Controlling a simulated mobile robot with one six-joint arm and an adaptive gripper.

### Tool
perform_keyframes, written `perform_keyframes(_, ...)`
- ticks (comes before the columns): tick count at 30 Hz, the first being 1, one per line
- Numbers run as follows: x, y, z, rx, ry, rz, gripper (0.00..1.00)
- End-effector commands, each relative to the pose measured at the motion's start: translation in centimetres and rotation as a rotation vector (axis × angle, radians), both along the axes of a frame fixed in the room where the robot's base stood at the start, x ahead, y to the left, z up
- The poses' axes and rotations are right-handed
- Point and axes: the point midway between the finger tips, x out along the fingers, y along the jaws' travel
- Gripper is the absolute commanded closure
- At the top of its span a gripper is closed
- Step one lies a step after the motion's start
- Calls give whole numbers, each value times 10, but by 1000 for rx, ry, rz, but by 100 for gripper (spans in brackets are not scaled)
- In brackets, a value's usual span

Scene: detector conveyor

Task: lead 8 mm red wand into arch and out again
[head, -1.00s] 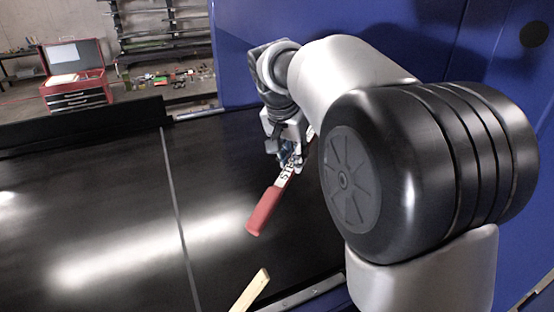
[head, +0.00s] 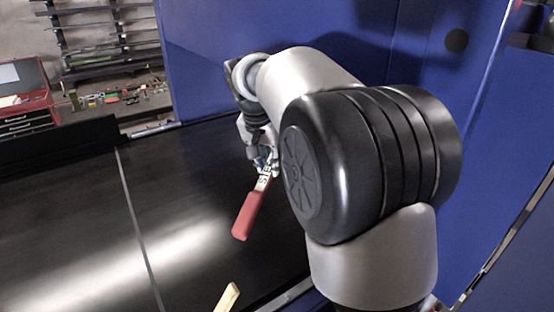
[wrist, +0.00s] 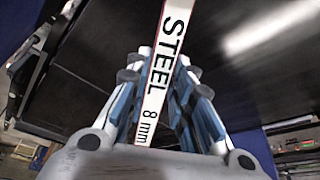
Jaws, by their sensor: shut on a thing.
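The wand has a red handle (head: 246,215) and a white shaft marked "STEEL 8 mm", whose label (wrist: 162,75) fills the middle of the wrist view. My gripper (head: 263,165) is shut on the white part, with blue-padded fingers on both sides of it. The red end points down and slightly left in the head view, over the black belt (head: 80,200). The far end of the wand is hidden behind my gripper and arm. The large blue housing (head: 230,45) stands behind my arm. I cannot make out the arch opening.
A pale wooden strip (head: 228,297) shows at the near belt edge. A thin grey seam (head: 137,228) crosses the belt. A red toolbox (head: 25,105) and shelves (head: 105,40) stand beyond the belt. The belt left of the wand is clear.

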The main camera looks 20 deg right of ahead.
Motion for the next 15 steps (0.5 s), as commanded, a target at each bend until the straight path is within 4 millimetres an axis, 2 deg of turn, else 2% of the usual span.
perform_keyframes(15, -14, 73, 0, -1, -1, 3, 100)
